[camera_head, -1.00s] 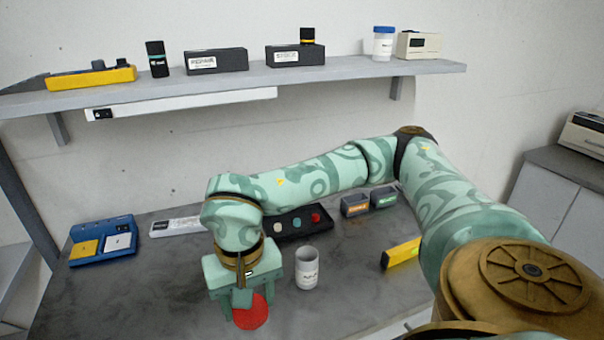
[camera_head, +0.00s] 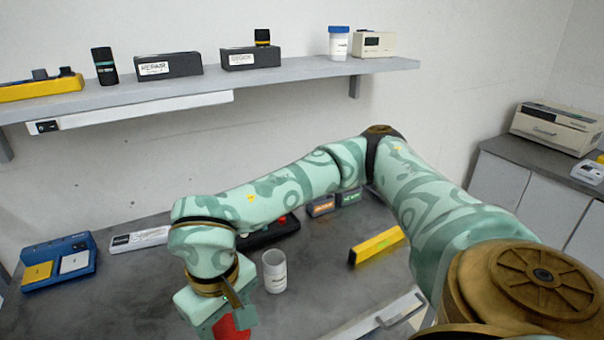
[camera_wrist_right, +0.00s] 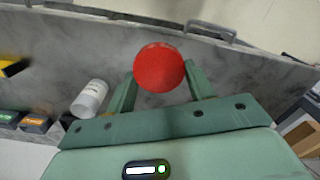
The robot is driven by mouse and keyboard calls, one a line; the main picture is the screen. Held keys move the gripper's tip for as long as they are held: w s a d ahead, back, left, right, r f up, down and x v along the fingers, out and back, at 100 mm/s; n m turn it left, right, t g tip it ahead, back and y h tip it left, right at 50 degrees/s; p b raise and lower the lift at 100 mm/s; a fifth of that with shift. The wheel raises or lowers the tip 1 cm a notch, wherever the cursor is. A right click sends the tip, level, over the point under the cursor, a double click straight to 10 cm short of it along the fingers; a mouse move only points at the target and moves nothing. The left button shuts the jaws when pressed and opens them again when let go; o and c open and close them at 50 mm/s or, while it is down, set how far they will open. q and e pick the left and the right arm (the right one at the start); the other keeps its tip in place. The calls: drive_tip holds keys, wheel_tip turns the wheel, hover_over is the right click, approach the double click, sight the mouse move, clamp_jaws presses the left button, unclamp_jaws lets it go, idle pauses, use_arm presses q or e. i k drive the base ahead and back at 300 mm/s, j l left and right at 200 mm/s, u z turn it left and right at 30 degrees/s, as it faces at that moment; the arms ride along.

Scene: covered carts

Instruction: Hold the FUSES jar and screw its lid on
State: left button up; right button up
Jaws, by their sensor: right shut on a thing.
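A round red lid (camera_head: 232,327) is between the fingers of my right gripper (camera_head: 226,318), near the bottom edge of the head view. In the right wrist view the lid (camera_wrist_right: 159,68) fills the space between both fingers, which are shut on it. The open, pale jar (camera_head: 274,272) stands upright on the bench, to the right of the gripper and farther from me. It also shows in the right wrist view (camera_wrist_right: 88,98), left of the fingers and apart from them. Its label is too small to read. My left gripper is not in view.
A yellow block (camera_head: 376,245) lies to the right of the jar. Small labelled bins (camera_head: 321,206), a dark tray (camera_head: 268,234) and a blue box (camera_head: 60,262) sit farther back. A drawer handle (camera_head: 402,312) shows at the front. Bare bench (camera_head: 130,290) lies to the left.

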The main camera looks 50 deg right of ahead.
sight(274, 260)
drive_tip(key=z, duration=1.95)
drive_tip(key=k+j, duration=0.3)
drive_tip(key=j+z, duration=0.05)
drive_tip(key=j, duration=0.05)
